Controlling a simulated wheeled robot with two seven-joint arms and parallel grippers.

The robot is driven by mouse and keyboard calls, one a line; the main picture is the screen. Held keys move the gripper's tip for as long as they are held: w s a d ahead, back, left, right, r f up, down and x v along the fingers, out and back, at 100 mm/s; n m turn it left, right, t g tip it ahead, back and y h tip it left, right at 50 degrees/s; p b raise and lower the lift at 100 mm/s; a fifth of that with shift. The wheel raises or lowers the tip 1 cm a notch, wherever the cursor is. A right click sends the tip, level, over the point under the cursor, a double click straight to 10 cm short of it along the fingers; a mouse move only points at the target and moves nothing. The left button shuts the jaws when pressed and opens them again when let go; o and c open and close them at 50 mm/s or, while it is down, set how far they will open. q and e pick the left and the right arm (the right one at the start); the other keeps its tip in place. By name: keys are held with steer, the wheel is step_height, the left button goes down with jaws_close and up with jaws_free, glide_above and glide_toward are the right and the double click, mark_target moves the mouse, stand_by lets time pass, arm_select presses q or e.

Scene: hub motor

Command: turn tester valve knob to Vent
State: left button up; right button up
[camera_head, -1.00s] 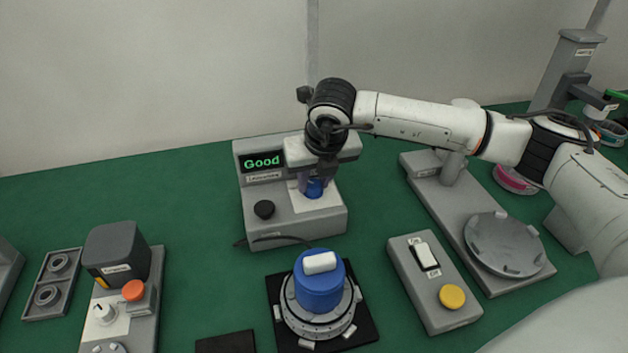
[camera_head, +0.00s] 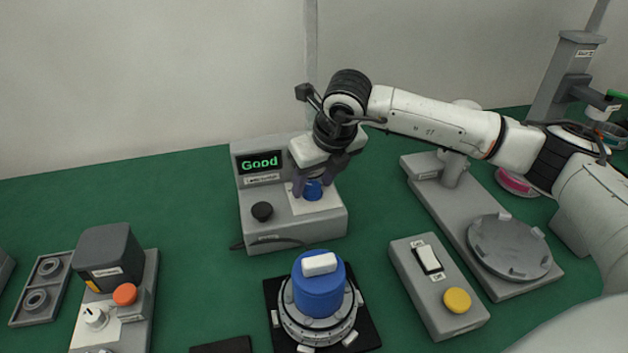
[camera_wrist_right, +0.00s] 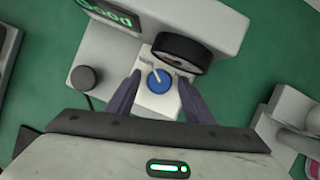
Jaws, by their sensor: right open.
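The grey tester (camera_head: 290,222) stands at the middle back of the green table, its screen (camera_head: 260,163) reading "Good" in green. Its blue valve knob (camera_head: 313,190) sits on a white plate and also shows in the right wrist view (camera_wrist_right: 159,81), with a pale pointer line running up and left from it. My right gripper (camera_head: 313,192) points down over the knob. In the wrist view its dark fingers (camera_wrist_right: 157,97) are open, one on each side of the knob, with gaps to it. The plate's lettering is not readable. My left gripper is not in view.
A round dark gauge (camera_wrist_right: 183,53) stands close behind the knob. A black knob (camera_head: 262,211) is on the tester's left. In front is a blue cylinder with a white top (camera_head: 319,285); a switch box (camera_head: 438,285) stands to the right.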

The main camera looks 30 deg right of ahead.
steer(key=shift+r, duration=0.1)
steer(key=v, duration=1)
steer(key=shift+b, duration=0.4)
